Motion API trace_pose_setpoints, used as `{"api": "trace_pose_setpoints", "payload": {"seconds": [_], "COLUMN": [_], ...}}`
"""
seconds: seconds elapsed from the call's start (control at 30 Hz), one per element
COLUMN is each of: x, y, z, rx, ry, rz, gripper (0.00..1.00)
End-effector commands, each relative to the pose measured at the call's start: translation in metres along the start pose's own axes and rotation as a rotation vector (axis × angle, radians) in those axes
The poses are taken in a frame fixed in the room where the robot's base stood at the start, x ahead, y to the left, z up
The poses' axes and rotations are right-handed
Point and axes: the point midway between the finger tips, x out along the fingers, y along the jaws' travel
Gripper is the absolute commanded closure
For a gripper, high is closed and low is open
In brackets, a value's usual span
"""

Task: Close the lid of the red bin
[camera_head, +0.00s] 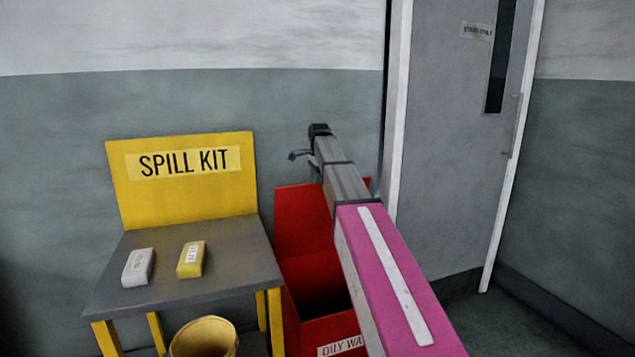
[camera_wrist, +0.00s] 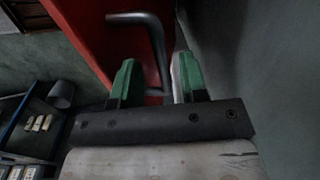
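The red bin (camera_head: 318,330) stands beside the spill kit table in the head view, with its inside open to view. Its red lid (camera_head: 298,215) stands raised at the back, near the wall; it also shows in the wrist view (camera_wrist: 87,28). A grey bar handle (camera_wrist: 153,35) on the lid runs down between my fingers. My gripper (camera_wrist: 157,80) has green-tipped fingers, set apart on either side of the handle, with gaps visible. In the head view my gripper (camera_head: 315,172) is at the lid's upper edge, partly hidden by my arm.
A grey-topped yellow table (camera_head: 215,250) with a white block (camera_head: 138,267) and a yellow block (camera_head: 191,259) stands left of the bin.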

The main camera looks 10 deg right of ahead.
Motion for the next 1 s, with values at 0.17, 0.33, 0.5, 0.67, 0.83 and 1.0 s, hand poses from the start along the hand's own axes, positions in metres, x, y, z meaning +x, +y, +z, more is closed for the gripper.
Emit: {"api": "trace_pose_setpoints", "payload": {"seconds": [0.17, 0.33, 0.5, 0.67, 0.83, 1.0], "x": [0.014, 0.017, 0.016, 0.016, 0.016, 0.018], "y": [0.000, 0.000, 0.000, 0.000, 0.001, 0.007], "z": [0.000, 0.000, 0.000, 0.000, 0.000, -0.001], "rx": [0.000, 0.000, 0.000, 0.000, 0.000, 0.000], "ry": [0.000, 0.000, 0.000, 0.000, 0.000, 0.000], "rz": [0.001, 0.000, 0.000, 0.000, -0.002, -0.032], "gripper": [0.60, 0.60, 0.63, 1.00, 1.00, 1.00]}}
